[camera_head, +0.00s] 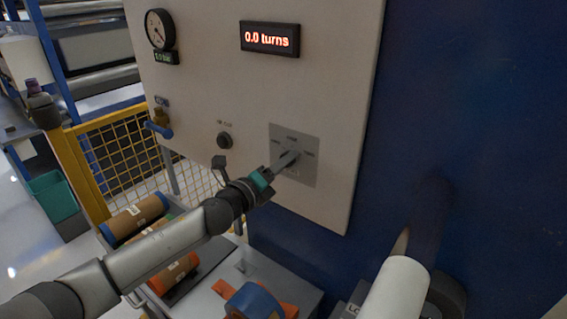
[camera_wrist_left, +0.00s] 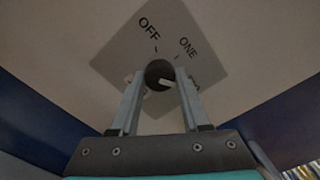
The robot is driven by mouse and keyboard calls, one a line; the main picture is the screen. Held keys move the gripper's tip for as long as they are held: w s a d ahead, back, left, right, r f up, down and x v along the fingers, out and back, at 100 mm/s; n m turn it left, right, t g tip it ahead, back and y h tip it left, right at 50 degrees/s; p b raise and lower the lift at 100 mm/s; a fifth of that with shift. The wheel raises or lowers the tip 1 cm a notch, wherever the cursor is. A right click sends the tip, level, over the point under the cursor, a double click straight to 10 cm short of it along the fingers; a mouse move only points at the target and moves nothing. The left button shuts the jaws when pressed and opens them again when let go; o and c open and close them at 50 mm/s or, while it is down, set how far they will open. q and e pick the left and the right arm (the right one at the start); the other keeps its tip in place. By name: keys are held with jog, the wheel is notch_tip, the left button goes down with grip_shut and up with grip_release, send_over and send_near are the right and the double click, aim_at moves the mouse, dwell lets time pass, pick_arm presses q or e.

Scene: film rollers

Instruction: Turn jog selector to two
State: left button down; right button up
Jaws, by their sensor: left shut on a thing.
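The jog selector is a round dark knob (camera_wrist_left: 157,70) with a pale mark, set in a grey square plate (camera_head: 308,172) on the beige panel. In the left wrist view the plate (camera_wrist_left: 118,62) reads OFF and ONE; further lettering at its sides is partly hidden by the fingers. My left gripper (camera_head: 287,161) reaches the plate from the lower left. In the left wrist view its two fingers (camera_wrist_left: 160,82) lie on either side of the knob and are shut on it. Which label the mark points to is unclear. My right gripper is not in view.
A white roller (camera_head: 396,287) stands at lower right.

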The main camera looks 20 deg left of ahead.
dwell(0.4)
pick_arm(q)
jog(key=shift+c, duration=1.9)
grip_release()
jog(key=b+v, duration=0.3)
jog(key=v, duration=1.2)
jog(key=shift+b, duration=0.35)
jog(key=shift+s+a, duration=0.1)
